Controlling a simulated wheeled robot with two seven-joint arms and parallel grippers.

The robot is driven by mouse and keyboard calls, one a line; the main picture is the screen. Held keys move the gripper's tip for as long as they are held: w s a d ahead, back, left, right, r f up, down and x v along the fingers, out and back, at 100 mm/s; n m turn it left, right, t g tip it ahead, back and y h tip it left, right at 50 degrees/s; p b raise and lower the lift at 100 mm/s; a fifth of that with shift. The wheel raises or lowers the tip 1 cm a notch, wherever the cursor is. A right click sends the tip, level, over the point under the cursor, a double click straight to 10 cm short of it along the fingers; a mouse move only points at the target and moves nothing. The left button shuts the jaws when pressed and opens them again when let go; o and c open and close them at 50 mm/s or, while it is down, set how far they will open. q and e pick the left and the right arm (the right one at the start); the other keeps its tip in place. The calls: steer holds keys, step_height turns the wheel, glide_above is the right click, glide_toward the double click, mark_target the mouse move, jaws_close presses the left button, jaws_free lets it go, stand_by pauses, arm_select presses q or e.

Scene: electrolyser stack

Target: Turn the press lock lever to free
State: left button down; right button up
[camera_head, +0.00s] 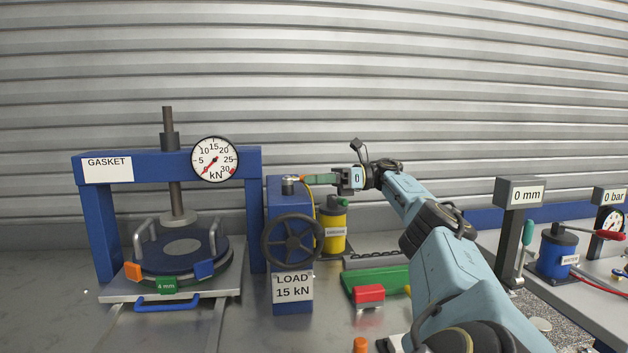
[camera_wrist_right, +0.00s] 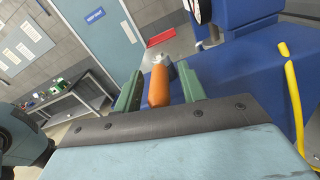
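The press lock lever has an orange handle (camera_wrist_right: 159,84) and a silver pivot (camera_head: 289,185) on top of the blue load box (camera_head: 289,199). The lever points right in the head view, toward my right gripper (camera_head: 309,179). In the wrist view the orange handle lies between the two green fingers of my right gripper (camera_wrist_right: 159,80), with a narrow gap on each side. The fingers look open around it. In the head view the fingers hide most of the handle. My left gripper is in neither view.
A handwheel (camera_head: 292,240) and a "LOAD 15 kN" label (camera_head: 292,286) are on the load box's front. The blue gasket press (camera_head: 97,225) with its gauge (camera_head: 215,159) stands left. A yellow canister (camera_head: 333,229) stands just behind and below my right gripper.

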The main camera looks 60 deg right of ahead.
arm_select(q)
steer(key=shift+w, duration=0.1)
arm_select(e)
step_height(320, 180, up, 9)
steer(key=p, duration=0.5)
steer(key=shift+f, duration=0.1)
steer(key=shift+r+p, duration=0.55)
steer(key=shift+p, duration=0.05)
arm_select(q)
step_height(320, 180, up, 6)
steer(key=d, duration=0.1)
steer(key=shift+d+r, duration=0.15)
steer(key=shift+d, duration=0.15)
